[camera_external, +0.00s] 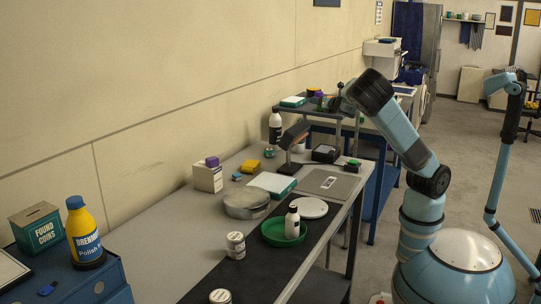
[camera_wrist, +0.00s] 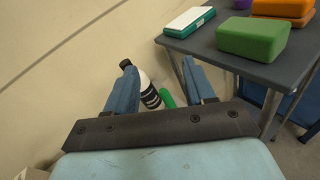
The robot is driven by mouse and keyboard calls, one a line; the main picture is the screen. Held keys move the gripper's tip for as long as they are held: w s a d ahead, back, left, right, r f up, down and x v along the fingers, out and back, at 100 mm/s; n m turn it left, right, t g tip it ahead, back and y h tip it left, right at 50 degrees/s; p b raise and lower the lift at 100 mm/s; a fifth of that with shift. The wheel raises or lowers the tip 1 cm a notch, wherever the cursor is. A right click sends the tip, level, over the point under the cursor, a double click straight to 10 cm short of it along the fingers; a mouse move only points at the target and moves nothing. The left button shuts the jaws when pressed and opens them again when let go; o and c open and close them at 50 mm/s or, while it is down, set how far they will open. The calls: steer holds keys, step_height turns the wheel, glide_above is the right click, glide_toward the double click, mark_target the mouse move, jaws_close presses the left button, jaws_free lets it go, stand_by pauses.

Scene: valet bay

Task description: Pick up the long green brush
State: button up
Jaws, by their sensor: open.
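My gripper (camera_wrist: 158,70) is open and empty, its two blue fingers spread apart in the wrist view. In the outside view my gripper (camera_external: 334,104) is small and partly lost against the raised shelf. A narrow green thing (camera_wrist: 167,97) shows between the fingers, beyond them and beside a white-and-black bottle (camera_wrist: 148,92). It may be the long green brush, but its lower end is hidden by my gripper. A chunky green block (camera_wrist: 252,39) lies on the dark shelf (camera_wrist: 225,58) at the upper right of the wrist view, clear of the fingers.
A white-and-green box (camera_wrist: 189,21), an orange block (camera_wrist: 283,8) and a purple thing share the shelf. The bottle (camera_external: 275,127) stands by the wall. The long bench holds a round tin (camera_external: 246,205), a green dish (camera_external: 283,238) and other items. The wall is close behind.

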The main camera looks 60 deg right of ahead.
steer(key=a+r+n+t, duration=0.2)
steer(key=a+r+n, duration=0.1)
steer(key=a+r, duration=0.1)
steer(key=shift+y, duration=0.3)
steer(key=f, duration=1.8)
steer(key=shift+w+d, duration=0.2)
steer(key=shift+d, duration=0.05)
steer(key=shift+w+f, duration=0.1)
steer(key=shift+w, duration=0.1)
steer(key=x, duration=1.2)
steer(key=shift+s+d+r, duration=0.15)
steer(key=shift+d+r, duration=0.1)
steer(key=shift+d, duration=0.05)
steer(key=shift+w+d, duration=0.3)
steer(key=shift+w, duration=0.3)
